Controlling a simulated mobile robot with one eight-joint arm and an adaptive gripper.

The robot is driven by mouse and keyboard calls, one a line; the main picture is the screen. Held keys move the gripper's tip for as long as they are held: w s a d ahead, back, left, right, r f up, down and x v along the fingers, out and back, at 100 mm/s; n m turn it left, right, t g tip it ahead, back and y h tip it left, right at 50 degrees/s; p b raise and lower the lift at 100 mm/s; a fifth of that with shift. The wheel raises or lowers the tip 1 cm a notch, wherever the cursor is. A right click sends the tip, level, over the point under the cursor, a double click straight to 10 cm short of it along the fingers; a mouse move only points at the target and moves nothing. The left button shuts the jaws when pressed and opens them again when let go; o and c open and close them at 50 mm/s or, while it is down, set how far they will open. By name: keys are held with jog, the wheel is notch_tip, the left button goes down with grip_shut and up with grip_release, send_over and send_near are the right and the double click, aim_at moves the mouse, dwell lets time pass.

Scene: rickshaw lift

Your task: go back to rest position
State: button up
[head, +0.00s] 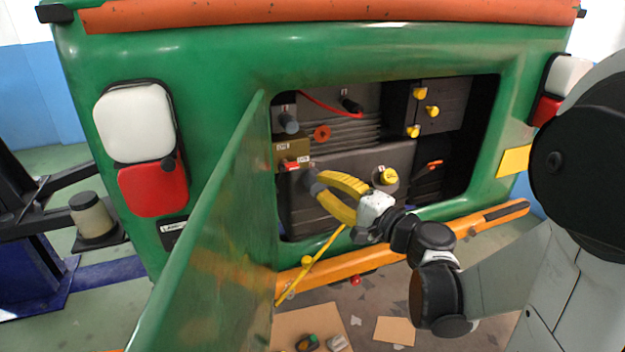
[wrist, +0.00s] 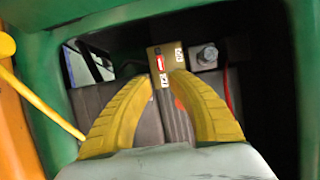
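My gripper (head: 318,182) has yellow curved fingers and reaches into the open rear compartment of the green rickshaw (head: 225,50). In the wrist view my gripper (wrist: 162,77) shows its two fingertips apart, with nothing held between them. Beyond the fingertips is a brown box (wrist: 157,57) with a small red switch (wrist: 162,64) and white labels. The same brown box (head: 291,152) shows in the head view just left of the fingertips. Whether the fingers touch anything inside cannot be told.
The green door (head: 215,235) stands open on the left. A yellow rod (head: 315,262) slants up beside the opening. An orange bumper (head: 490,219) runs below it. Cardboard pieces (head: 394,330) lie on the floor.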

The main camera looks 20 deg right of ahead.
jog(key=shift+s, duration=0.1)
dwell(0.4)
jog(key=s+a+f+n+g+h, duration=0.1)
jog(key=s+a+f+n+g, duration=0.5)
jog(key=a, duration=0.3)
jog(key=s+d+f+n+g+h, duration=0.1)
jog(key=s+n+h, duration=0.2)
jog(key=s, duration=0.3)
jog(key=s+d+f+n+g+h, duration=0.1)
jog(key=s+d+n+g+h, duration=0.1)
jog(key=s, duration=0.4)
jog(key=n+h, duration=0.1)
jog(key=n, duration=0.1)
jog(key=shift+s+d+n+g, duration=0.25)
jog(key=shift+s+n+g, duration=0.05)
jog(key=shift+s, duration=0.1)
